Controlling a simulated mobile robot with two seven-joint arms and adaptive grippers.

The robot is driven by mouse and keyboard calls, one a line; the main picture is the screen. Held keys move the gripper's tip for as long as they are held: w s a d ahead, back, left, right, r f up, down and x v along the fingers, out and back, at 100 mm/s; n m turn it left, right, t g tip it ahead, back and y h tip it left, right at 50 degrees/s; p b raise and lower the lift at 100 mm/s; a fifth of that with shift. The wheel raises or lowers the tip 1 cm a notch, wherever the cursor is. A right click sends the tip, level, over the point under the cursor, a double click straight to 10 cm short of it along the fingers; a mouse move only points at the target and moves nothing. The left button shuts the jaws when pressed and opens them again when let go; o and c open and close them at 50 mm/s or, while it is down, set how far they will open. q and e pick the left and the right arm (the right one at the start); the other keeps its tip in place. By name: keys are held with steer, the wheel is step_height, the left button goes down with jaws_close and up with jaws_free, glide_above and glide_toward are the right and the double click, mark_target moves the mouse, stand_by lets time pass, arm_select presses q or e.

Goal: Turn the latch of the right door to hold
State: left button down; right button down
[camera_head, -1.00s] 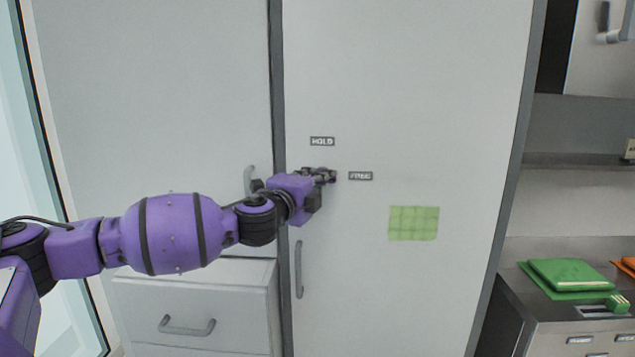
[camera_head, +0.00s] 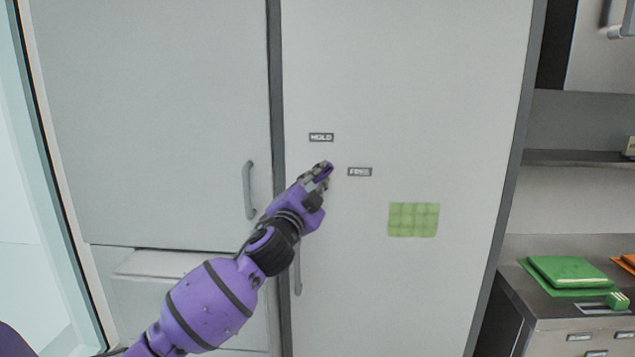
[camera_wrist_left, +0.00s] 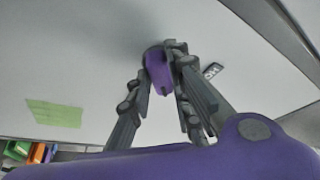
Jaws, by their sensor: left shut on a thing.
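The right door (camera_head: 440,110) is a tall pale grey panel. It carries a HOLD label (camera_head: 321,137) above and a FREE label (camera_head: 360,172) to the right of the latch. My left gripper (camera_head: 319,174) is at the latch, tilted up and to the right. In the left wrist view its fingers (camera_wrist_left: 162,88) are closed around the purple latch (camera_wrist_left: 157,72). The fingers hide most of the latch in the head view, so its exact angle is hard to tell. My right gripper does not show.
A vertical handle (camera_head: 298,270) on the right door is partly behind my arm. The left door (camera_head: 160,120) has its own handle (camera_head: 249,190). A green note (camera_head: 413,220) sticks on the right door. A counter (camera_head: 575,310) with green items stands at the right.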

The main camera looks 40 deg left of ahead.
arm_select(q)
steer(key=n, duration=0.1)
steer(key=n+y, duration=0.1)
steer(key=n, duration=0.1)
steer(key=shift+w+d+f+n+y+b, duration=0.1)
steer(key=shift+d+f+n+y+b, duration=0.05)
steer(key=shift+f+n+y+b, duration=0.2)
steer(key=n+y+b, duration=0.1)
steer(key=n+y, duration=0.1)
steer(key=n, duration=0.3)
steer(key=shift+d+r, duration=0.1)
steer(key=n+y, duration=0.1)
steer(key=n, duration=0.1)
steer(key=n+y, duration=0.1)
steer(key=n, duration=0.1)
steer(key=shift+w+d+r+g+y+b, duration=0.1)
steer(key=shift+g+y+b, duration=0.2)
steer(key=shift+b, duration=0.1)
steer(key=shift+n, duration=0.55)
steer(key=shift+r+y, duration=0.15)
steer(key=shift+y, duration=0.2)
steer(key=c, duration=1.6)
jaws_free()
